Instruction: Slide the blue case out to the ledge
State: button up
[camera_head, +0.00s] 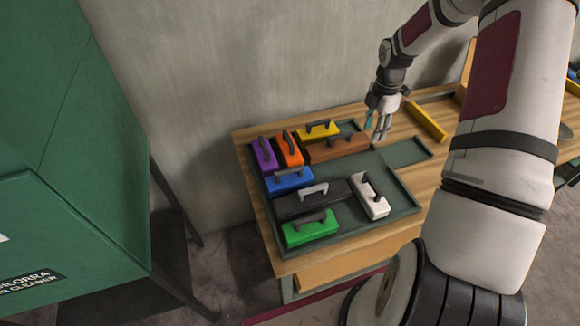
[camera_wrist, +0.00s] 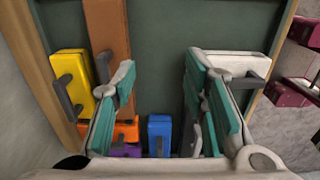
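The blue case (camera_head: 289,180) has a grey handle and lies flat in the left part of a dark green tray (camera_head: 407,203), below the orange case and above the dark grey case. It also shows in the wrist view (camera_wrist: 159,134), between my fingers but farther off, with its near end cut off by the gripper body. The ledge appears to be the flat green extension (camera_head: 405,152) at the tray's right; it is empty. My gripper (camera_head: 380,122) hangs above the tray's back right side, near the brown case's right end. Its teal fingers are spread and empty in the wrist view (camera_wrist: 160,75).
Purple (camera_head: 264,154), orange (camera_head: 290,149), yellow (camera_head: 319,130), brown (camera_head: 338,147), dark grey (camera_head: 305,203), green (camera_head: 310,229) and white (camera_head: 371,200) cases share the tray. The tray's middle is bare. A yellow bar (camera_head: 427,121) lies beyond. A wall stands behind the table.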

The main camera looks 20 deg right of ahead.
send_over(289, 170)
jog(key=shift+d, duration=0.4)
jog(key=f, duration=0.2)
jog(key=f+b, duration=0.1)
jog(key=f, duration=0.1)
jog(key=f+b, duration=0.1)
jog(key=shift+a+f, duration=0.35)
jog(key=shift+f, duration=0.95)
jog(key=shift+c, duration=0.2)
grip_shut()
jog(key=d, duration=2.6)
jog(key=shift+b, duration=0.3)
jog(key=shift+d+b, duration=1.85)
jog(key=shift+d, duration=7.15)
